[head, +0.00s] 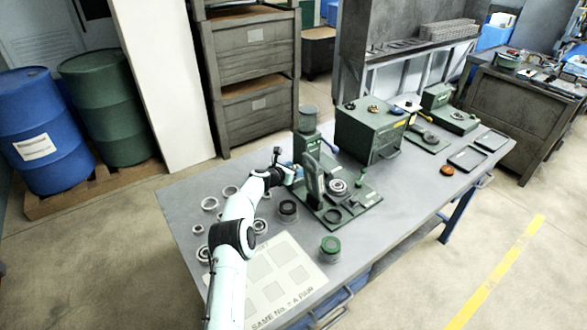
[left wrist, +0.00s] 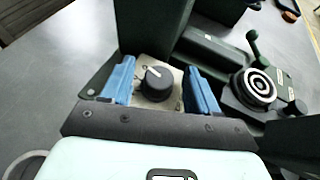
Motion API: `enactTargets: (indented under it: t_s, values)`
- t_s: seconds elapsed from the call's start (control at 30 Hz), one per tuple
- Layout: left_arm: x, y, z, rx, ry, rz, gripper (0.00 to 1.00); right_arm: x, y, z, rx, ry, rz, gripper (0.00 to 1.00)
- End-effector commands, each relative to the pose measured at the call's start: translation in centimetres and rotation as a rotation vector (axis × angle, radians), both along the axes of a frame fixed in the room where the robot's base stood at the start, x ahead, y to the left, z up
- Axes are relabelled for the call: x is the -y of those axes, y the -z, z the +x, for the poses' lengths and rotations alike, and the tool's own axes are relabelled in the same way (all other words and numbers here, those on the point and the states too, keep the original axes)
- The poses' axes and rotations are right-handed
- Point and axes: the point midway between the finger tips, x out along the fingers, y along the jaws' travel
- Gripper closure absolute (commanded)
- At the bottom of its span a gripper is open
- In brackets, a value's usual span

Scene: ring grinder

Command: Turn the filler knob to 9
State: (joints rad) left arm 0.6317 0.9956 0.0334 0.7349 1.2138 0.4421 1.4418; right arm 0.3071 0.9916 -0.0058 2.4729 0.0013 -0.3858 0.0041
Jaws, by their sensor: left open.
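The filler knob (left wrist: 157,86) is a round black knob with a white pointer mark, on a pale plate at the foot of a dark green column (left wrist: 147,25). The mark points toward the upper left of the left wrist view. No dial numbers are readable. My left gripper (left wrist: 163,75) is open, with one blue finger on each side of the knob; I cannot tell whether either touches it. In the head view my left gripper (head: 292,173) is at the left side of the green grinder (head: 315,184), and the knob is hidden there. My right gripper is not in view.
The grinder has a ringed disc (left wrist: 257,86) and a green lever (left wrist: 254,42) to the right. Several metal rings (head: 209,204) and a printed mat (head: 275,275) lie left and front on the table (head: 395,210). A green box (head: 367,135) stands behind.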

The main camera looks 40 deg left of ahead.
Motion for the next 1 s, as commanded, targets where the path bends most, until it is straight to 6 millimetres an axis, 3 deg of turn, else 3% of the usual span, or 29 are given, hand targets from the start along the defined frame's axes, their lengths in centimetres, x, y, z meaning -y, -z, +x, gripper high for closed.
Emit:
enactTargets:
  t_s: [0.1,0.3,1.0]
  values:
    - [-0.02,0.18,-0.12,-0.002,0.000,0.000,0.40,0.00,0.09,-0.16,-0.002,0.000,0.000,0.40]
    - [-0.01,0.15,-0.11,-0.002,0.000,0.000,0.96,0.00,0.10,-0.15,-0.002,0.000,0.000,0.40]
    - [-0.17,-0.01,-0.05,0.000,0.117,0.000,0.96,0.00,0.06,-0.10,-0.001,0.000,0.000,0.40]
